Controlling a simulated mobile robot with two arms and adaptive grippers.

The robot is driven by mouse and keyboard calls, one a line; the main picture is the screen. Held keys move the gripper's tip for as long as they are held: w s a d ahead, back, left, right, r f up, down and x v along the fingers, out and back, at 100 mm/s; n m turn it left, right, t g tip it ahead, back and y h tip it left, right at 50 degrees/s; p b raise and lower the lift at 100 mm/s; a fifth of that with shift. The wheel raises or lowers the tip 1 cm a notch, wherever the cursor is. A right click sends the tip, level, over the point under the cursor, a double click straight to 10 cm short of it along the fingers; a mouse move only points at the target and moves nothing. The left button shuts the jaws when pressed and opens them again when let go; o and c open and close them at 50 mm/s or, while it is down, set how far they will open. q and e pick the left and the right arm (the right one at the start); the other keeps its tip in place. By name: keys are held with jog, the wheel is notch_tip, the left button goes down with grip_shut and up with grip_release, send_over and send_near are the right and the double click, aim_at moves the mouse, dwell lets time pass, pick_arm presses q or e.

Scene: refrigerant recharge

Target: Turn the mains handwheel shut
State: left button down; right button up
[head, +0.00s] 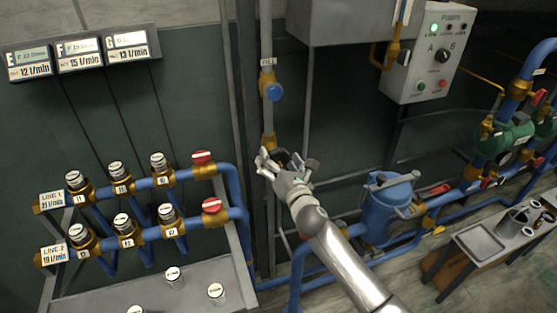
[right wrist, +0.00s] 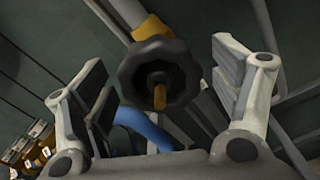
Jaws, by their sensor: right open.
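The mains handwheel, a black scalloped knob with a brass stem at its centre, shows in the right wrist view (right wrist: 160,76). It sits between the two fingers of my right gripper, which stand apart on either side of it. In the head view my right gripper (head: 284,165) is at the vertical pipe, over the handwheel, which it mostly hides. My right gripper is open; no finger visibly presses on the wheel. My left gripper is not in the head view.
A blue knob valve (head: 273,91) is higher on the same pipe. A blue strainer vessel (head: 387,205) stands right of my forearm. Two blue manifolds with several capped valves and red-topped ends (head: 212,206) are at left. A small metal table (head: 484,243) is at right.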

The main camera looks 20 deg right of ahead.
jog(key=c, duration=1)
